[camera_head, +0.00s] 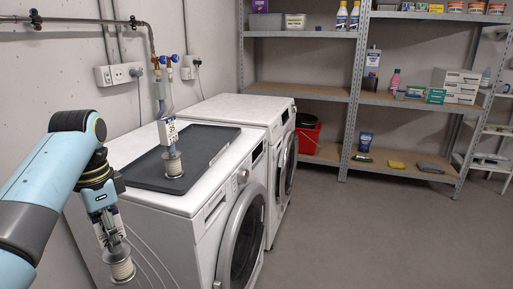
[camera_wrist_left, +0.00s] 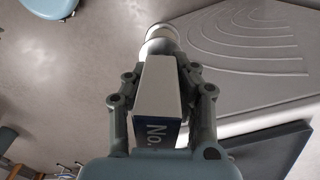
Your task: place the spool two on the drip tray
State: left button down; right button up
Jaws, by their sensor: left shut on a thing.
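My left gripper (camera_head: 103,208) is shut on the tall white label block of a spool, in front of the near washer in the head view. The pale, wound body of this held spool (camera_head: 122,269) hangs below the fingers. In the left wrist view the gripper (camera_wrist_left: 160,100) pinches the block from both sides, with the spool's round end (camera_wrist_left: 163,38) beyond. My right gripper is not in view.
Two white washers (camera_head: 218,212) stand along the wall, the tray on the nearer one. Taps and a hose (camera_head: 161,88) rise behind the tray. The floor at right is clear.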

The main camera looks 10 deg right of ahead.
aim_at(193, 158)
jog(key=l+z, duration=0.1)
jog(key=z, duration=0.3)
jog(key=i+z, duration=0.1)
jog(key=z, duration=0.3)
jog(key=l+z, duration=0.1)
jog(key=z, duration=0.3)
jog(key=i+z, duration=0.1)
jog(key=z, duration=0.3)
jog(key=i+l, duration=0.1)
jog(key=i, duration=0.25)
jog(key=i+l, duration=0.15)
jog(key=i, duration=0.2)
jog(key=i+u, duration=0.15)
jog(key=u, duration=0.3)
jog(key=i+l+u, duration=0.1)
jog(key=u, duration=0.4)
jog(key=i+l+u, duration=0.1)
jog(key=u, duration=0.35)
